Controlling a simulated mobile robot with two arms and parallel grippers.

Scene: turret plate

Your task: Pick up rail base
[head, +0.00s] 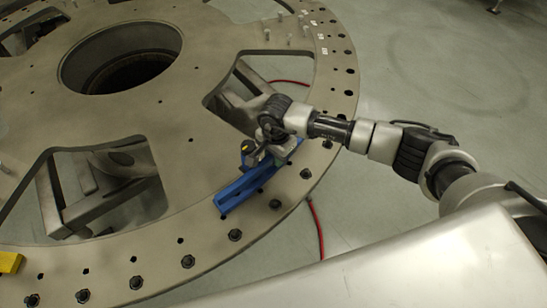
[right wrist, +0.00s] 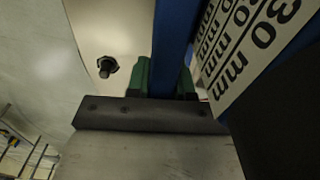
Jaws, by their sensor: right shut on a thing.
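The blue rail base (head: 240,190) lies along the outer ring of the large round turret plate (head: 207,65), near its lower right edge. My right gripper (head: 266,156) is over the far part of the rail, with its arm coming in from the right. In the right wrist view the green fingertips (right wrist: 166,80) are shut on the blue rail base (right wrist: 174,35), one on each side. I cannot tell whether the rail rests on the plate or is just clear of it. My left gripper is not in view.
Several black bolts (head: 188,262) and holes line the plate's rim. A yellow piece (head: 10,263) sits at the left edge. A label marked "30 mm" (right wrist: 245,40) shows beside the rail. A red cable (head: 317,225) runs on the floor. The plate has large openings.

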